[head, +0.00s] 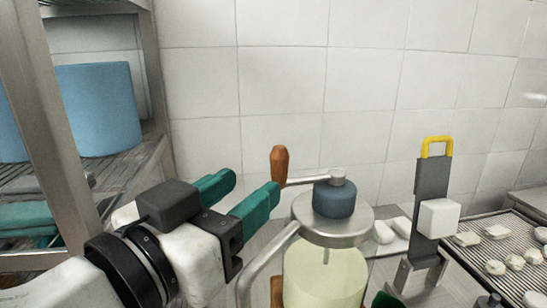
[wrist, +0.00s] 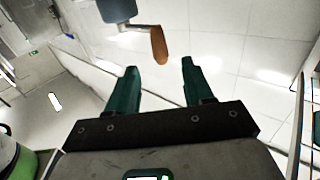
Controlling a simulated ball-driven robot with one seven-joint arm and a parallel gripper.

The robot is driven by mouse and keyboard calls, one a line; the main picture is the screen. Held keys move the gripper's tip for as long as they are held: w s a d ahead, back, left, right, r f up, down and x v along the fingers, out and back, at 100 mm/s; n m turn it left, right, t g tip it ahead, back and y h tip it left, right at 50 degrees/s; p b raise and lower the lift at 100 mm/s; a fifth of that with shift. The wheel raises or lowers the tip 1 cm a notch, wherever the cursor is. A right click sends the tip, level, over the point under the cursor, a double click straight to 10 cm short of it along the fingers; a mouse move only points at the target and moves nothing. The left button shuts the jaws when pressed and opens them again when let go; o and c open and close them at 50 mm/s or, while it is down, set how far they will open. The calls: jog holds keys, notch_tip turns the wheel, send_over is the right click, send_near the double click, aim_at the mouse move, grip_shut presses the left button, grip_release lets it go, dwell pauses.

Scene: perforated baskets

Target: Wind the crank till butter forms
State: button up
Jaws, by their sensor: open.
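A butter churn stands at the lower middle of the head view, a glass jar (head: 325,278) of pale yellow liquid under a metal lid (head: 333,222) with a blue-grey hub (head: 334,198). A metal crank arm (head: 308,181) runs left from the hub to an upright wooden handle (head: 279,165). My gripper (head: 246,192) has green fingers, open and empty, just left of and slightly below the handle. In the wrist view the handle (wrist: 159,45) lies beyond the open fingertips (wrist: 160,68), with nothing between them. I see no butter in the jar.
A metal shelf rack (head: 70,190) with blue bins (head: 100,108) stands at the left. At the right are a dark grey stand with a yellow top (head: 433,190) and a ribbed tray (head: 490,250) with pale lumps. A tiled wall closes the back.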

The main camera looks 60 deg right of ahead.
aim_at(275, 167)
jog(key=d+p, duration=0.1)
jog(key=d, duration=0.2)
jog(key=d+p, duration=0.1)
jog(key=d, duration=0.6)
jog(key=shift+w+d+p, duration=0.25)
jog(key=shift+w+p, duration=0.15)
jog(key=shift+c, duration=0.2)
grip_shut()
